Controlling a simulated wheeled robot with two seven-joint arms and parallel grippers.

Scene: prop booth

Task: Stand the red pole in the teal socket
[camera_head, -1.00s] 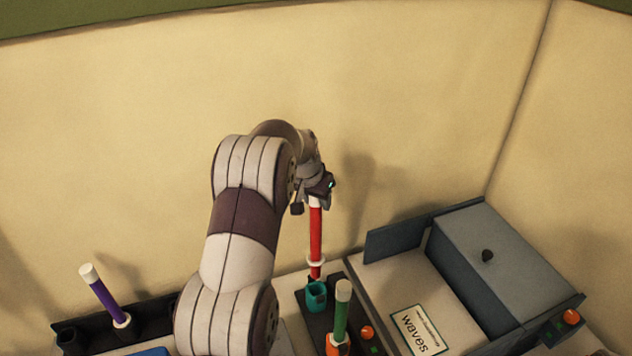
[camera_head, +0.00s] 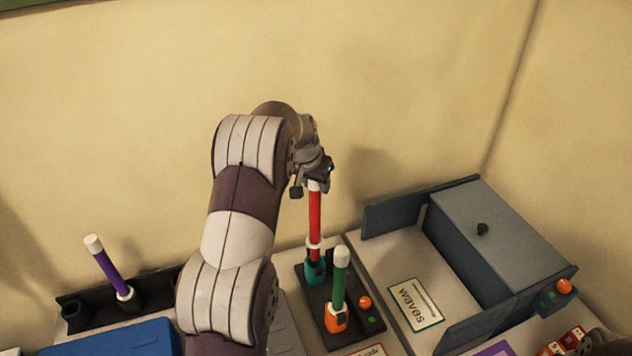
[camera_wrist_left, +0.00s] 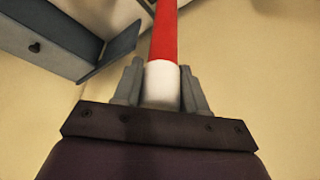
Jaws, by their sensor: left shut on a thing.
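The red pole (camera_head: 315,222) is upright, with a white upper end and a white collar low on it. My left gripper (camera_head: 311,187) is shut on its white upper end; the left wrist view shows the pole (camera_wrist_left: 163,38) between the two fingers (camera_wrist_left: 160,88). The teal socket (camera_head: 315,272) stands on a dark base. The pole's lower end meets the socket's mouth and looks to be in it, with the collar just above the rim. How deep it sits is hidden. My right gripper's fingers do not show.
A green pole (camera_head: 340,280) stands in an orange socket (camera_head: 336,318) close in front, beside an orange button (camera_head: 365,302). A purple pole (camera_head: 105,265) stands at the left. A grey box (camera_head: 500,235) and a "waves" card (camera_head: 416,304) are at the right.

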